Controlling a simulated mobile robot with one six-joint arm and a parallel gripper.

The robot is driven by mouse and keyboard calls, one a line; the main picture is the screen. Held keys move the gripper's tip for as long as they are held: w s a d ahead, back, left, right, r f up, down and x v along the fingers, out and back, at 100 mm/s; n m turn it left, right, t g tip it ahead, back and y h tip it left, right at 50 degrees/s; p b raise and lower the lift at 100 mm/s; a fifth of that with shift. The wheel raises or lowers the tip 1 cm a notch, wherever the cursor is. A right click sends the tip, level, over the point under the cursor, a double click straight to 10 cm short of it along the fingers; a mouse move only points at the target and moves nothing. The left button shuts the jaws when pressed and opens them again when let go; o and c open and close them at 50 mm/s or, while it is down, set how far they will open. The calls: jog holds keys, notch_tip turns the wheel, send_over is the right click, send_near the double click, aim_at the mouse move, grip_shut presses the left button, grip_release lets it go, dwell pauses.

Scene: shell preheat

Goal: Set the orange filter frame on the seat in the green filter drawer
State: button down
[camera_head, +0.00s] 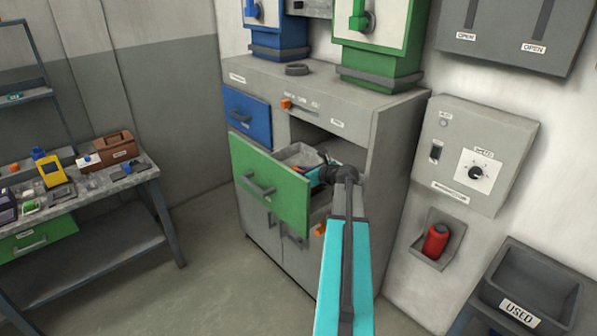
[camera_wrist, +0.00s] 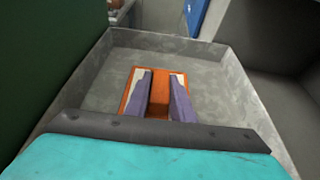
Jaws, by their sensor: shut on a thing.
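The green filter drawer (camera_head: 285,200) stands pulled out of the grey cabinet. In the wrist view its grey tray (camera_wrist: 95,90) fills the picture, with the dark green front at the left. The orange filter frame (camera_wrist: 159,111) shows inside the tray outline, between and around my fingertips. My gripper (camera_wrist: 160,80) is shut on the frame, pointing down into the tray. I cannot tell whether the frame touches the tray floor. The seat cannot be made out; the frame and fingers may cover it. In the head view my gripper (camera_head: 323,173) is over the drawer, and the frame is mostly hidden.
A shut blue drawer (camera_head: 247,116) is left of an open cabinet bay (camera_head: 325,143). The drawer walls are close around my gripper. A workbench (camera_head: 75,190) with several items is at the left. A red cylinder (camera_head: 436,241) and a USED bin (camera_head: 530,290) are at the right.

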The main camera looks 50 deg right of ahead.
jog(key=shift+f, duration=0.15)
jog(key=c, duration=1.5)
grip_release()
jog(key=shift+c, duration=0.2)
jog(key=shift+s, duration=0.1)
jog(key=b+v, duration=0.3)
jog(key=v, duration=0.9)
